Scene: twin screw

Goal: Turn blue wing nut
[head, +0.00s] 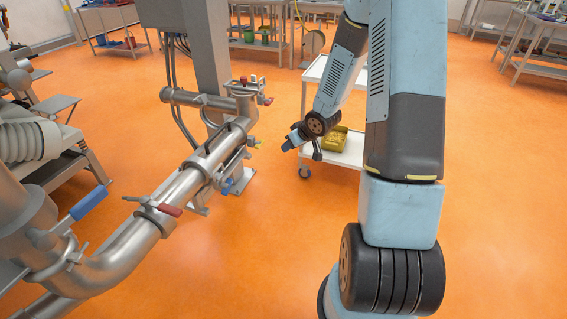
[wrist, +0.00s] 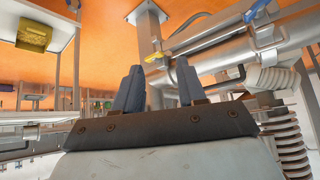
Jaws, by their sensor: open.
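A small blue handle, likely the blue wing nut (head: 227,186), sits on the underside of the slanted steel pipe (head: 192,180) in the head view. A blue handle shows at the top of the wrist view (wrist: 255,9); I cannot tell if it is the same one. A larger blue lever (head: 88,203) is on the near pipe bend. My gripper (head: 287,145) hangs in the air to the right of the pipe, apart from it. In the wrist view its two fingers (wrist: 160,88) are spread, with nothing between them.
A yellow handle (head: 255,142) and red handles (head: 169,210) are on the same pipework. A white cart (head: 345,150) with a yellow bin (head: 333,138) stands behind my arm. A grey column (head: 200,45) rises behind the pipes. Orange floor is clear between pipe and arm.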

